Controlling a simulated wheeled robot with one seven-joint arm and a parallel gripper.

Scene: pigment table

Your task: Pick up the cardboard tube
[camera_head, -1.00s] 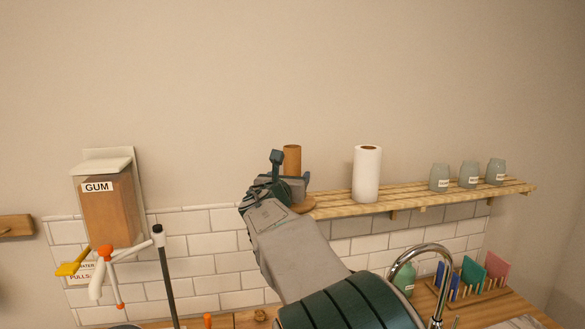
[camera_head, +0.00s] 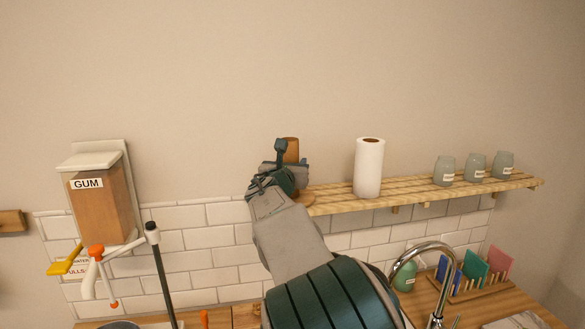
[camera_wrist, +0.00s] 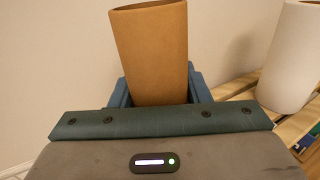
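The cardboard tube (camera_head: 293,152) is a plain brown cylinder standing upright at the left end of the wooden wall shelf (camera_head: 420,193). In the wrist view the tube (camera_wrist: 152,55) rises between the two blue fingers of my gripper (camera_wrist: 160,92). One finger is on each side of it, close to its walls; I cannot tell whether they touch. In the head view my gripper (camera_head: 284,165) is at the shelf's left end, and one finger covers part of the tube's left side. The tube's lower part is hidden by my gripper.
A white paper roll (camera_head: 369,168) stands on the shelf to the right of the tube. Several grey-green jars (camera_head: 474,167) stand farther right. A GUM dispenser (camera_head: 100,205) hangs on the wall at left. A curved tap (camera_head: 425,248) rises below. The wall above the shelf is bare.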

